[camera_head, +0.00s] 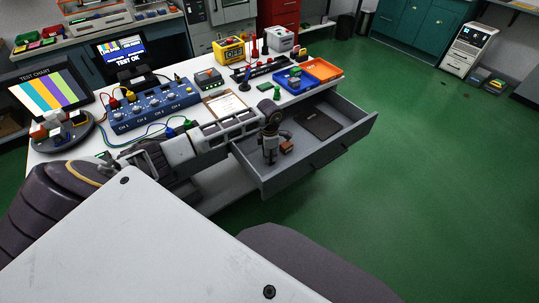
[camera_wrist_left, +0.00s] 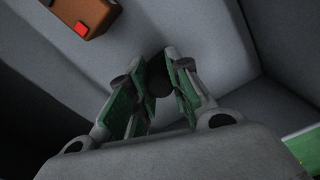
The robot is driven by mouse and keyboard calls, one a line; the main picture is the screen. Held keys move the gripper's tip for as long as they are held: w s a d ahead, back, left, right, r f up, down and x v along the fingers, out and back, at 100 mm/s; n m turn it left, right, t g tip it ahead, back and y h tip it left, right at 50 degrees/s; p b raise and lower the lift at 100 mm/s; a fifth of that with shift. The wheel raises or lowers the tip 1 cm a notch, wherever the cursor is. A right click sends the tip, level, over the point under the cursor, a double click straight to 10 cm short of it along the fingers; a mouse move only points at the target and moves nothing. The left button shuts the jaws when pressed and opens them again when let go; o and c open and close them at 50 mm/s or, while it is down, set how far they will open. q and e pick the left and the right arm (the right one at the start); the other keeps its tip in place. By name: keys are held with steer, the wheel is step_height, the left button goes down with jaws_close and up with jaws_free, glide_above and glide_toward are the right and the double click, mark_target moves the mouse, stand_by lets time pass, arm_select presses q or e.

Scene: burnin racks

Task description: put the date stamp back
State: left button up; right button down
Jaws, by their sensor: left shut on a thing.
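The desk drawer (camera_head: 325,158) stands pulled open. My left gripper (camera_head: 270,158) reaches down into its left part. In the left wrist view its green-padded fingers (camera_wrist_left: 158,88) are closed around a small dark rounded thing (camera_wrist_left: 158,86). This looks like the date stamp's handle; the rest is hidden by the fingers. A brown block (camera_head: 287,146) lies in the drawer just right of the gripper. In the left wrist view the brown block (camera_wrist_left: 92,14) shows a red patch and sits apart from the fingers. My right gripper is not in view.
A dark flat case (camera_head: 318,124) lies farther right in the drawer. The bench above carries a blue test unit (camera_head: 150,108), a clipboard (camera_head: 226,105), a blue tray (camera_head: 294,84) and an orange tray (camera_head: 323,69). Green floor (camera_head: 440,190) is open to the right.

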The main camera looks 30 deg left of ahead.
arm_select(q)
steer(key=o, duration=0.8)
steer(key=shift+o, duration=0.2)
steer(key=shift+r, duration=0.15)
step_height(320, 180, up, 12)
stand_by(0.6)
